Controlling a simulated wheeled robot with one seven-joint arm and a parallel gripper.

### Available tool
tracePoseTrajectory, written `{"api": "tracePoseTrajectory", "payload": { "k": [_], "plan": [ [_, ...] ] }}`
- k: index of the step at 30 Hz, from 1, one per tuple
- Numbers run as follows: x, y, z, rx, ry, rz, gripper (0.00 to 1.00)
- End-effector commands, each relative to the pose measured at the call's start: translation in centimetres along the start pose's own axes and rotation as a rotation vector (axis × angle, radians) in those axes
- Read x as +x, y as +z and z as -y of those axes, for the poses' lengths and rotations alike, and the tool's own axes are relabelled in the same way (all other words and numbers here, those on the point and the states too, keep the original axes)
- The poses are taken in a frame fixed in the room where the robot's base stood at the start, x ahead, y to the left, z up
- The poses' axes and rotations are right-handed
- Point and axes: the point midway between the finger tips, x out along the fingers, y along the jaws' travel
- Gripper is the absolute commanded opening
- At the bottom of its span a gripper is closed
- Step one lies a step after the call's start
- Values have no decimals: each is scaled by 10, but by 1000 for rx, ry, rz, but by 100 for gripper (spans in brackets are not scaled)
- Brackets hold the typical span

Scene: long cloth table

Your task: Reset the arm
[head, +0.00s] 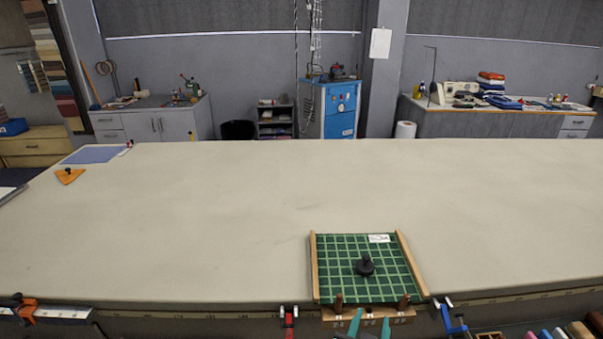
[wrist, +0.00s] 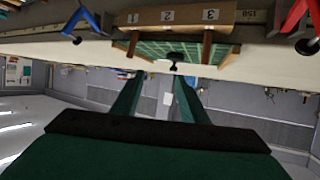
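My gripper (head: 368,326) shows at the bottom of the head view, just in front of the table's near edge. Its two teal fingers also show in the wrist view (wrist: 156,86), spread apart with nothing between them, so it is open and empty. The long cloth table (head: 200,215) lies beyond it. A green gridded board (head: 340,268) with wooden side rails sits at the table's near edge, and a black knob (head: 365,265) stands on it. The knob also shows in the wrist view (wrist: 176,57), which looks upside down.
A wooden block (head: 345,318) marked 1, 2, 3, with two upright pegs, is at the near edge by my gripper. Red (head: 289,316) and blue (head: 452,320) clamps flank it. An orange tool (head: 69,176) lies far left. The table's middle is clear.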

Motion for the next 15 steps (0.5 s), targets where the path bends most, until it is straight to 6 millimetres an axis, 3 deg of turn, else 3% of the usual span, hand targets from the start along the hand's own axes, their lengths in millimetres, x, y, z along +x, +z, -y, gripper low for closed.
{"api": "tracePoseTrajectory", "payload": {
  "k": [15],
  "plan": [
    [-11, 48, 14, -28, -46, -12, 40]
  ]
}}
